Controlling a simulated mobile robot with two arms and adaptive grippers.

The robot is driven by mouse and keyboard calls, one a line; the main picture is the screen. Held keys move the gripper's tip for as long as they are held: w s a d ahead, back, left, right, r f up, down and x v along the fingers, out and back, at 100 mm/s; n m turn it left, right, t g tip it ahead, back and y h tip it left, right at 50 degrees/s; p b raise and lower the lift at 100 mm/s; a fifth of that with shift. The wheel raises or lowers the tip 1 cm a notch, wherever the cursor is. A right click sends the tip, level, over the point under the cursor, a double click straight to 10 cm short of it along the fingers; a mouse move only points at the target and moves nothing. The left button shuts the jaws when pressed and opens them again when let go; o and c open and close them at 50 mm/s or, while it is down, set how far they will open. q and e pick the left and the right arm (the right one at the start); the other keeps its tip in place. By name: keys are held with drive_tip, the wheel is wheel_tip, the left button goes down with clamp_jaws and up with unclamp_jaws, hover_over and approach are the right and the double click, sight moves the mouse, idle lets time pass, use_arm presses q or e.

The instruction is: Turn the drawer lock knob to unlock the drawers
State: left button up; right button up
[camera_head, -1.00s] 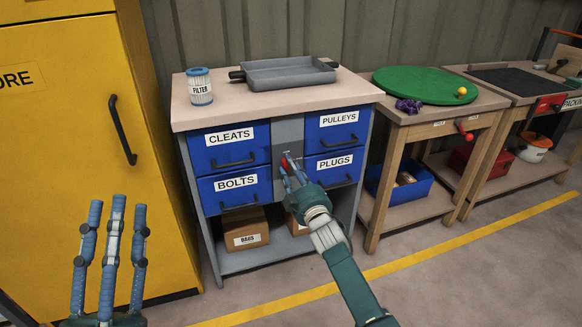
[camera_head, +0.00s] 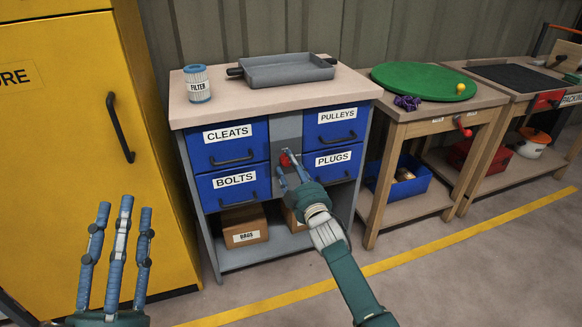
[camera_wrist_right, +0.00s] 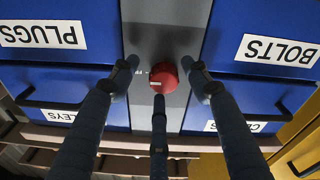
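The red drawer lock knob (camera_head: 284,159) sits on the grey middle panel (camera_head: 288,131) between the blue drawers. In the right wrist view, which is upside down, the knob (camera_wrist_right: 163,77) shows a small pale mark. My right gripper (camera_head: 289,172) is at the knob. In the wrist view its fingers (camera_wrist_right: 160,84) are open around the knob, two beside it and one at its lower edge. Small gaps show at the sides; I cannot tell whether the third finger touches. The drawers labelled CLEATS (camera_head: 228,145), BOLTS (camera_head: 235,190), PULLEYS (camera_head: 337,128) and PLUGS (camera_head: 333,167) are shut. My left gripper (camera_head: 121,225) is open and empty.
A filter (camera_head: 197,84) and a grey tray (camera_head: 288,72) stand on the cabinet top (camera_head: 225,116). A yellow cabinet (camera_head: 70,130) is at the left. A wooden table (camera_head: 395,115) with a green disc (camera_head: 420,83) stands at the right. The floor in front is clear.

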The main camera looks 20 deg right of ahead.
drive_tip(key=shift+s+a+r, duration=0.1)
drive_tip(key=shift+a, duration=0.05)
drive_tip(key=s+f, duration=0.1)
drive_tip(key=s, duration=1)
drive_tip(key=shift+s+d, duration=0.3)
drive_tip(key=shift+s, duration=0.1)
